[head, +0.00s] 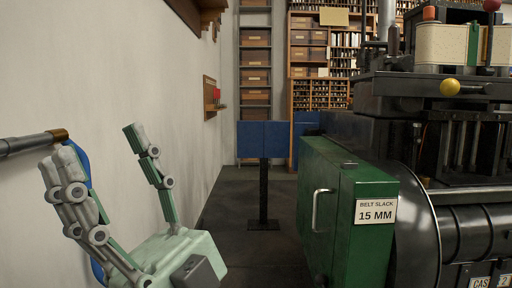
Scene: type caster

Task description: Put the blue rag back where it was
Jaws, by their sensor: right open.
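The blue rag (82,160) is at the far left, by the wall, just below the brass-tipped end of a dark rod (28,144). Most of the rag is hidden behind my right gripper (92,150), and a blue strip shows lower down by the gripper's base. My right gripper is open, its fingers pointing up and spread wide, with nothing visible between them. It stands in front of the rag in the picture; whether it touches the rag I cannot tell. My left gripper is not in view.
A green cabinet (340,215) with a handle and a "BELT SLACK 15 MM" sign stands right, against a large dark machine (470,130). A blue panel on a post (264,139) stands mid-aisle. Shelves (320,60) line the back. The floor between wall and cabinet is mostly clear.

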